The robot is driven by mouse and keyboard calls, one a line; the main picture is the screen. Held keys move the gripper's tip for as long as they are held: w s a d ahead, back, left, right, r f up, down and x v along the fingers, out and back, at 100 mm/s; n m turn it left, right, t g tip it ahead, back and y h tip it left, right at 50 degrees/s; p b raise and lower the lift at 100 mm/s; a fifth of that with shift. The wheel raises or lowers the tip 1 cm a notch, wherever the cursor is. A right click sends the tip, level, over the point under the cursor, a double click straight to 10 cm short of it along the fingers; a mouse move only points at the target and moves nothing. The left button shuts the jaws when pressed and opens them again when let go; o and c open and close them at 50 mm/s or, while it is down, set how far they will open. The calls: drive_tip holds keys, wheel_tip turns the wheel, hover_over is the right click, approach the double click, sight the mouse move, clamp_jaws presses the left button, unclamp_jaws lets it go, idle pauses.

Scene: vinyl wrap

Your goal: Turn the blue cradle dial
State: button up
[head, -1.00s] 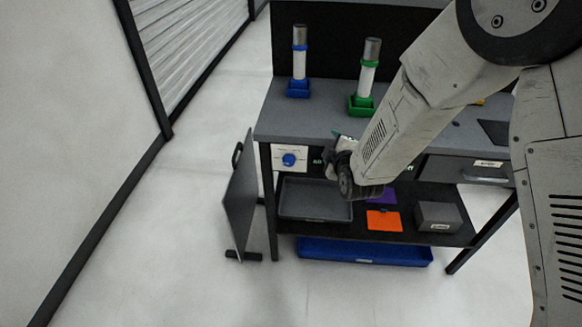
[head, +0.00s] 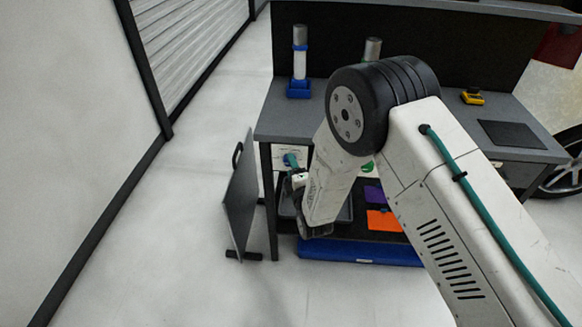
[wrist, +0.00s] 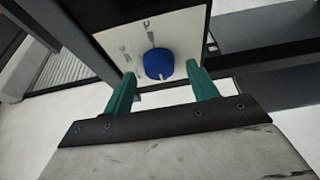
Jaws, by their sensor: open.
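The blue dial (wrist: 158,63) is a round knob on a pale panel (wrist: 122,42) in the wrist view. My gripper (wrist: 160,83) is open, with one green finger to each side of the dial in that view. The fingertips look close to the panel, but I cannot tell whether they touch the dial. In the head view my gripper (head: 291,163) is in front of the panel under the bench's left end and hides the dial. The blue cradle (head: 299,89) stands above on the bench with a white, grey-topped roll upright in it.
A grey upright board (head: 241,195) stands on the floor left of the bench. The lower shelf holds a dark tray, a purple piece and an orange piece (head: 383,221). A blue bin (head: 345,252) lies below. The floor at left is clear.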

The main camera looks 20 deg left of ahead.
drive_tip(key=shift+w+a, duration=0.3)
drive_tip(key=shift+w, duration=0.15)
drive_tip(key=c, duration=1)
drive_tip(key=shift+o, duration=0.2)
